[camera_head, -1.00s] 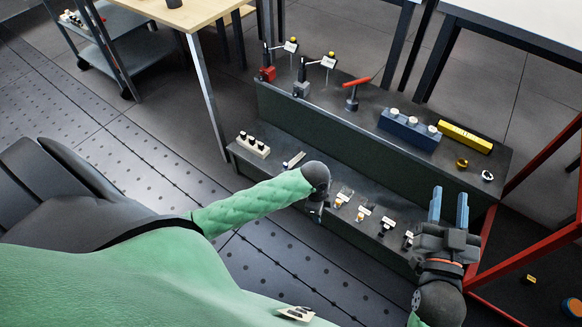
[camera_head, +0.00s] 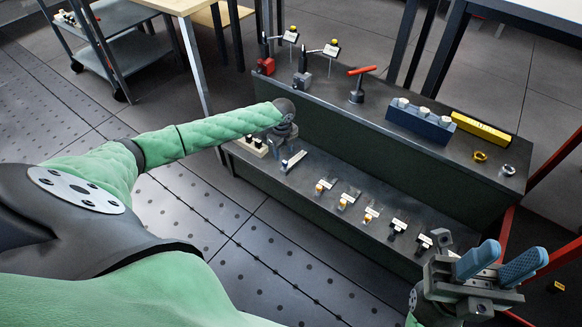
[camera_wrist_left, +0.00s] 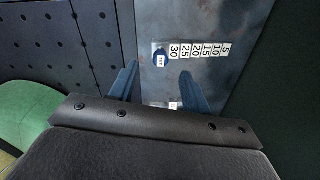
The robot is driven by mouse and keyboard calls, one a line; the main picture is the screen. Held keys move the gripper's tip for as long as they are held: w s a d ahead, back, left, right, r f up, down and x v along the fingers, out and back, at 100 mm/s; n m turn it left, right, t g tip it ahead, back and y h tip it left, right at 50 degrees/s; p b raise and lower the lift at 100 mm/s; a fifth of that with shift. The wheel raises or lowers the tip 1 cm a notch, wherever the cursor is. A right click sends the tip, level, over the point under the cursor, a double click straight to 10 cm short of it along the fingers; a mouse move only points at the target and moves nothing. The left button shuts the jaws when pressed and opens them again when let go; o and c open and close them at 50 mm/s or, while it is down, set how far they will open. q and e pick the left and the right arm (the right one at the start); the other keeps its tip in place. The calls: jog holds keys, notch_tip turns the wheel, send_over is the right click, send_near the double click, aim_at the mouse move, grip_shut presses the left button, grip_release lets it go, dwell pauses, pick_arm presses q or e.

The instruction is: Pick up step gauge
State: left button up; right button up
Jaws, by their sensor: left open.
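The step gauge is a thin light strip (camera_head: 293,161) lying on the lower step of the dark stand in the head view. In the left wrist view the step gauge (camera_wrist_left: 203,50) shows numbered white faces from 30 to 5, with a blue round part at its left end. My left gripper (camera_wrist_left: 162,82) is open and empty, its blue fingers pointing toward the gauge but not around it. In the head view my left gripper (camera_head: 284,130) is just above and left of the gauge, fingers mostly hidden. My right gripper (camera_head: 500,261) is open and empty at lower right.
A row of small tagged parts (camera_head: 370,214) runs along the lower step. The upper step holds a blue block with white knobs (camera_head: 421,121), a yellow bar (camera_head: 481,129), a red-handled tool (camera_head: 357,84) and rings. A pale block with dark pegs (camera_head: 251,145) is beside my left gripper.

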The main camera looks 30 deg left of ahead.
aim_at(284, 162)
pick_arm(q)
jog(key=shift+d+f+b, duration=0.15)
jog(key=shift+f+b, duration=0.8)
jog(key=shift+f, duration=2.45)
grip_shut()
